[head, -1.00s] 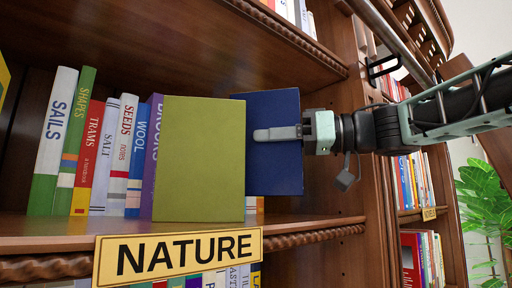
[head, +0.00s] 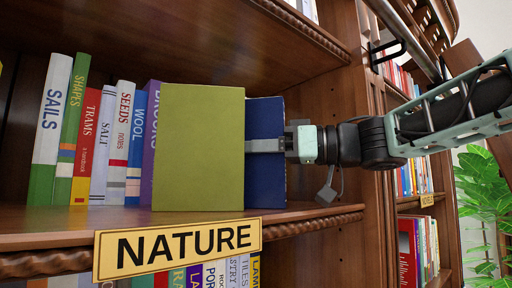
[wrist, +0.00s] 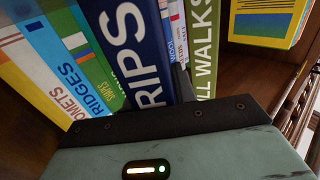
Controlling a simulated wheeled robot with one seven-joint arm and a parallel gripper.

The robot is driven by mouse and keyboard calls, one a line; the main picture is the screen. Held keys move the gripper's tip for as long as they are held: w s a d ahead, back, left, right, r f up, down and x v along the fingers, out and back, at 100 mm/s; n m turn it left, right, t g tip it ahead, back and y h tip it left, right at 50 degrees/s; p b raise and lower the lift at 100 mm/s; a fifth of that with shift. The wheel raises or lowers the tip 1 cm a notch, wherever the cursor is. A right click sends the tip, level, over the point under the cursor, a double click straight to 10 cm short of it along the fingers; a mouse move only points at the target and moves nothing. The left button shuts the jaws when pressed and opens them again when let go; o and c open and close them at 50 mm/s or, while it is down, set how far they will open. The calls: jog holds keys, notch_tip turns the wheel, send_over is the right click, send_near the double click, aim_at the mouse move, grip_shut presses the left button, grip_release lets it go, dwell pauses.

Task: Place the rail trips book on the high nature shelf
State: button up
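The rail trips book (head: 266,180) is dark blue and stands upright at the right end of the row, partly behind an olive-green book (head: 198,148). Its spine shows "RIPS" in the wrist view (wrist: 140,50); the rest of the title is out of view. The high nature shelf (head: 60,222) carries a yellow "NATURE" sign (head: 178,248). The book's lower edge is near the shelf board; I cannot tell whether it touches.
Several upright books, such as "SAILS" (head: 50,130), fill the shelf to the left. A wooden upright (head: 335,180) bounds the shelf at right.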

jog(key=shift+r, duration=0.15)
jog(key=b+v, duration=0.3)
jog(key=v, duration=0.9)
jog(key=shift+d, duration=0.1)
dwell(0.4)
